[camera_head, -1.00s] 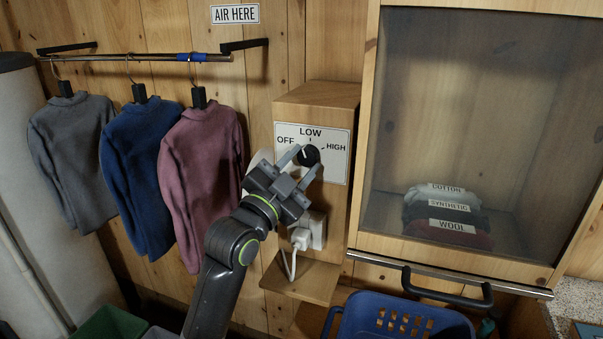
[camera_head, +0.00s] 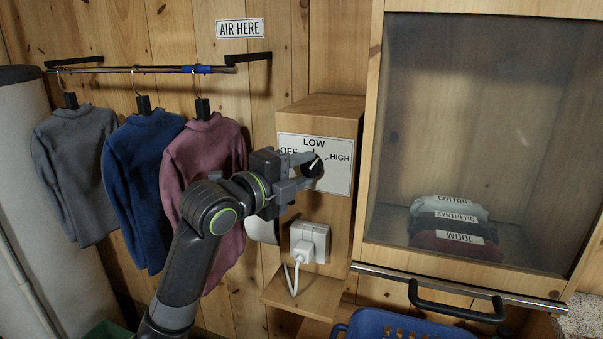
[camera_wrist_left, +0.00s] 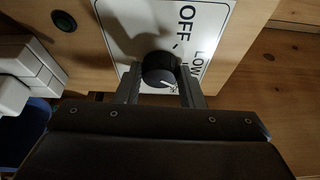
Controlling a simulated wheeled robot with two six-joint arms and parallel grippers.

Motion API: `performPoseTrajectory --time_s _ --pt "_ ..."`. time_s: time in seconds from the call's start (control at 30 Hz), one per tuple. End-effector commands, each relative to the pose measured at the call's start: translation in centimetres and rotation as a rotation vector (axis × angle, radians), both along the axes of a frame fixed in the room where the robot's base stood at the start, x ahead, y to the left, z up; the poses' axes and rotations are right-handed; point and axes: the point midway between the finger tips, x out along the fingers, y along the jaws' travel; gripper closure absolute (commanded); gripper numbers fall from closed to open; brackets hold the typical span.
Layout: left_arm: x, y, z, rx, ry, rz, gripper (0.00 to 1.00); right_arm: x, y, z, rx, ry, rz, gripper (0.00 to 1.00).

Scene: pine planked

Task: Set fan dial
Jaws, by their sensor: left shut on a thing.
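The fan dial (camera_head: 315,169) is a dark round knob on a white label plate (camera_head: 341,178) reading OFF, LOW and HIGH, on a wooden box. My left gripper (camera_head: 307,172) is shut on the dial, and its fingers partly hide it. In the left wrist view the dial (camera_wrist_left: 158,68) sits between the two fingers. Its white pointer mark is turned past LOW toward the HIGH side; its exact setting is hard to tell. My right gripper is not in view.
A white plug and socket (camera_head: 309,243) with a cord are below the plate. Shirts hang on a rod (camera_head: 150,69) at left. A glass-fronted cabinet (camera_head: 367,150) with labelled folded clothes stands at right. A blue basket (camera_head: 375,322) is below.

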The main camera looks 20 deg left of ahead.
Motion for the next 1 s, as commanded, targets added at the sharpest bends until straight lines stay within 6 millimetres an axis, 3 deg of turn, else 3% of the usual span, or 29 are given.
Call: performPoseTrajectory --time_s 0.5,1.0 --pt "0.02 -0.12 0.48 0.380 -0.014 0.001 0.88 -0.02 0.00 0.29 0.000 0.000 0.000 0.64" --pt "0.02 -0.16 0.50 0.479 -0.016 0.001 0.88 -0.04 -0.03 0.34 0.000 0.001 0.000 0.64"
